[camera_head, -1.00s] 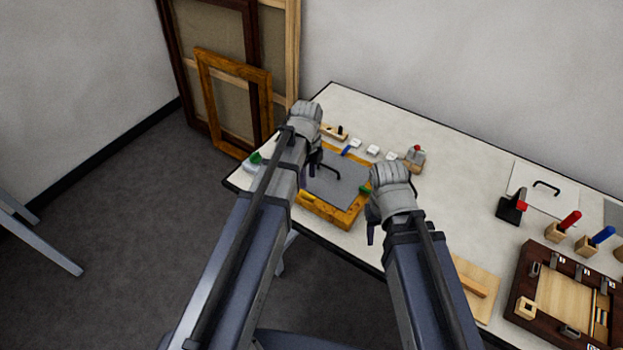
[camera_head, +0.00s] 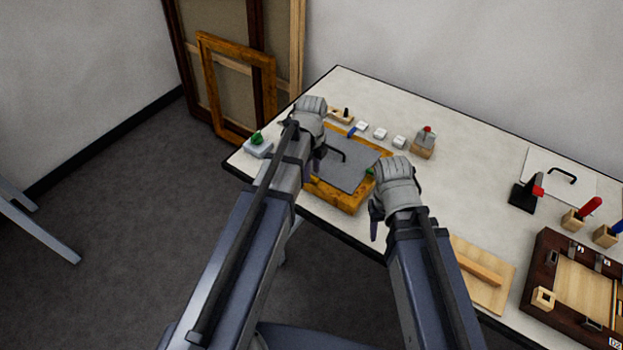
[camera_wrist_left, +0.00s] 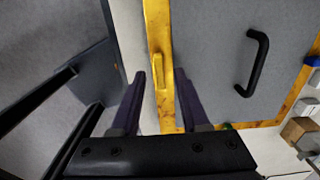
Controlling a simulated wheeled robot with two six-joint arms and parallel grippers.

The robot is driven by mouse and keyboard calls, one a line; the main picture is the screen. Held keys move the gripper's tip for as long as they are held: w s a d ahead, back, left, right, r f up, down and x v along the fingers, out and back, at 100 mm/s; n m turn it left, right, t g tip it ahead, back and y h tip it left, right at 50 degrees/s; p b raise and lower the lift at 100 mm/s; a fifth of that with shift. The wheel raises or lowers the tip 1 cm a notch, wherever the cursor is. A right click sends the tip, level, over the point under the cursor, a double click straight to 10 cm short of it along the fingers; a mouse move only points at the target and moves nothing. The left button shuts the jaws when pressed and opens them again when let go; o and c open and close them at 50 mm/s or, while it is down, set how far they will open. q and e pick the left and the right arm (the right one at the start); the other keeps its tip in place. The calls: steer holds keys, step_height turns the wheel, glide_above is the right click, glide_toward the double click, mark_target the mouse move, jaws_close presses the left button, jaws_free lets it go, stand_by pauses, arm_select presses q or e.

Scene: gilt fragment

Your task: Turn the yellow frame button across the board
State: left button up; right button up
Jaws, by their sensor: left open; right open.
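The yellow frame button (camera_wrist_left: 159,70) lies along the yellow frame rail in the left wrist view, parallel to the rail. My left gripper (camera_wrist_left: 162,88) is open, one finger on each side of the rail near the button; contact cannot be told. The grey board (camera_head: 347,172) with a black handle (camera_head: 331,154) sits inside the gilt frame (camera_head: 336,199). In the head view my left arm hides the yellow button. A blue button (camera_head: 352,131) and a green one (camera_head: 370,171) sit at other frame sides. My right gripper (camera_head: 376,221) is open and empty beside the frame's right side.
Small white blocks (camera_head: 380,134) and a grey block with a red knob (camera_head: 424,143) stand behind the frame. A green-knobbed block (camera_head: 257,142) stands at the left edge. A wooden board (camera_head: 484,280) and a dark tray (camera_head: 545,260) lie right.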

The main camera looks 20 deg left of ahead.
arm_select(q)
steer(key=shift+f, duration=0.5)
steer(key=shift+c, duration=0.2)
jaws_close()
